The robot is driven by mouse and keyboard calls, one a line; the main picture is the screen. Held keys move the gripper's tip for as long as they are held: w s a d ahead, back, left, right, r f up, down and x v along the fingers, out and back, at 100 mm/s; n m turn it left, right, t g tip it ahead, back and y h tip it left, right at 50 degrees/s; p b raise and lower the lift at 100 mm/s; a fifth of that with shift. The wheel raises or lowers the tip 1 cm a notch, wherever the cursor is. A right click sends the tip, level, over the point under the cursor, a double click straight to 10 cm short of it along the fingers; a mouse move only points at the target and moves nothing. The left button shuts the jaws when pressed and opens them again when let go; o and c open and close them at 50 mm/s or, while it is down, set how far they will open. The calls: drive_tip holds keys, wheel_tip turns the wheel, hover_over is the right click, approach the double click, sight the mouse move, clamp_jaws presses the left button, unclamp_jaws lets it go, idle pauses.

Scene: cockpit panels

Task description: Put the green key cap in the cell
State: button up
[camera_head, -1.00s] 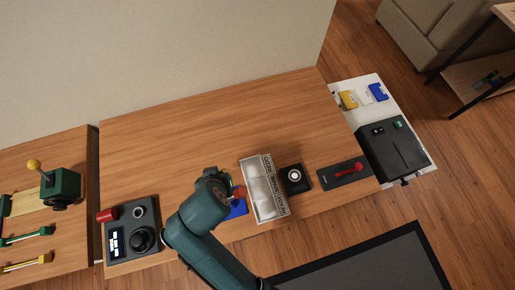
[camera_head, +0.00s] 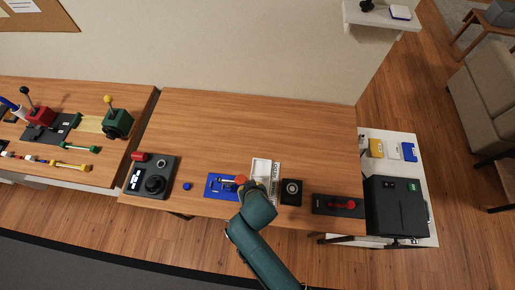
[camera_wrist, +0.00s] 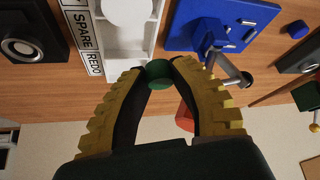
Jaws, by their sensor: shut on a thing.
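In the wrist view my gripper (camera_wrist: 161,72) is shut on the green key cap (camera_wrist: 158,77), a small round dark-green piece held between the fingertips. The white tray with its cells (camera_wrist: 113,60) lies just beyond the fingertips, with the words SPARE and REDO along one side. The cap overlaps the tray's near end in that view; I cannot tell its height or whether it touches. In the head view the tray (camera_head: 277,178) is partly covered by my arm, and my gripper (camera_head: 247,186) is at its near left edge. The cap is hidden there.
A blue plate (camera_head: 214,192) with a red-tipped lever (camera_head: 233,180) stands close left of the tray. A black button box (camera_head: 291,193) is close right, then a red-handled panel (camera_head: 340,205). The back of the desk (camera_head: 255,120) is clear.

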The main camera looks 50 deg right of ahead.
drive_tip(key=s+d+m+p, duration=0.1)
drive_tip(key=d+m+p, duration=0.1)
drive_tip(key=d, duration=0.2)
drive_tip(key=h+b, duration=0.1)
drive_tip(key=b, duration=0.5)
hover_over(258, 180)
drive_tip(key=s+a, duration=0.2)
drive_tip(key=shift+m+g, duration=0.3)
drive_tip(key=shift+g, duration=0.1)
wheel_tip(258, 180, down, 5)
drive_tip(key=shift+a, duration=0.1)
drive_tip(key=shift+f+b, duration=0.35)
drive_tip(key=shift+f, duration=0.55)
drive_tip(key=shift+s+f, duration=0.15)
drive_tip(key=shift+f, duration=0.05)
drive_tip(key=shift+p, duration=0.35)
drive_tip(key=o, duration=0.8)
drive_tip(key=shift+a, duration=0.1)
drive_tip(key=shift+o, duration=0.2)
